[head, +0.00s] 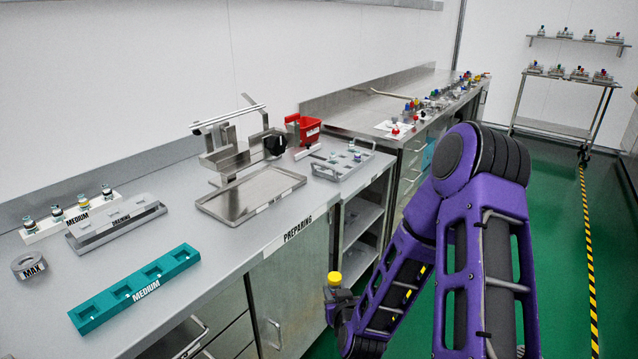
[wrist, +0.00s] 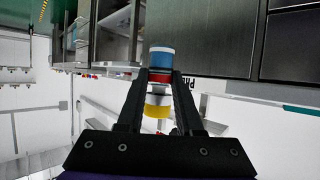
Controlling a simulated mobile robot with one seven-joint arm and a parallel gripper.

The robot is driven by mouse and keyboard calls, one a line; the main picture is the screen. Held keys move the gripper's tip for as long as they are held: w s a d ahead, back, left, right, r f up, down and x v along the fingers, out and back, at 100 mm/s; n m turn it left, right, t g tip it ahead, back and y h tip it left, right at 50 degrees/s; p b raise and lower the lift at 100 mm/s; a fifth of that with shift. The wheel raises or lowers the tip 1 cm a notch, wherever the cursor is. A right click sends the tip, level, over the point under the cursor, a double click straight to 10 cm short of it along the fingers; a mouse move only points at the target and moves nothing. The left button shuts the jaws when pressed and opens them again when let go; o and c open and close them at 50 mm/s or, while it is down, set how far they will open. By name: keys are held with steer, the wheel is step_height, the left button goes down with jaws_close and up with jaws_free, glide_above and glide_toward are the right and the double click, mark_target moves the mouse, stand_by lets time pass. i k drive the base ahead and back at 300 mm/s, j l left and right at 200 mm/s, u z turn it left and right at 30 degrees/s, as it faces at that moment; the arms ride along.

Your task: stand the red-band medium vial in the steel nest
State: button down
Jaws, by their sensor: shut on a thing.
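My gripper (wrist: 155,100) is shut on the red-band vial (wrist: 160,58), which has a blue end, a red band between the fingers and a yellow cap. In the head view the vial's yellow cap (head: 334,278) shows on top, in front of the counter's cabinets; the rest is mostly hidden or small. The vial looks roughly upright and clear of any surface. A long grey metal holder marked DRAINING (head: 118,232) lies on the left counter. A grey metal rack (head: 343,171) with pockets and small items stands farther right. I cannot tell which one is the steel nest.
A teal block marked MEDIUM (head: 135,290) with square pockets lies near the counter's front edge. A white strip (head: 45,234) with several vials stands behind, beside a ring marked MAX (head: 29,265). A steel tray (head: 250,195), a black knob (head: 275,145) and a red bin (head: 303,130) are farther along.

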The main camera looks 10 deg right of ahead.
mark_target(338, 177)
steer(key=i+l+u, duration=0.1)
steer(key=u, duration=0.25)
steer(key=l+u, duration=0.2)
steer(key=u, duration=0.15)
steer(key=i+l+u, duration=0.1)
steer(key=l+u, duration=0.15)
steer(key=l, duration=0.3)
steer(key=i+l+u, duration=0.1)
steer(key=l+u, duration=0.15)
steer(key=l, duration=0.35)
steer(key=l+u, duration=0.25)
steer(key=l, duration=0.9)
steer(key=k+l, duration=0.1)
steer(key=l, duration=1.7)
